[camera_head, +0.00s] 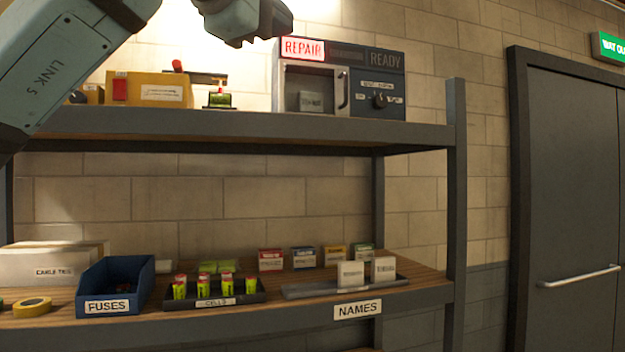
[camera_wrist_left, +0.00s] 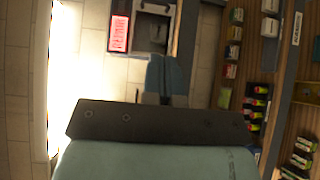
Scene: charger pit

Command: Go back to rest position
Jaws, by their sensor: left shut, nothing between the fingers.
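My left arm comes in from the upper left in the head view. My left gripper (camera_head: 238,42) hangs at the top edge, above the top shelf and just left of the repair station, partly cut off by the frame. It is shut and holds nothing. The wrist view shows a dark plate and teal body of my own arm, with the repair station beyond. My right gripper is in neither view.
The repair station (camera_head: 393,104) stands on the top shelf (camera_head: 300,125), beside a yellow box (camera_head: 150,91). Below are a blue fuses bin (camera_head: 97,287), a cells tray (camera_head: 242,299) and a names tray (camera_head: 308,290). A grey door (camera_head: 570,180) is at right.

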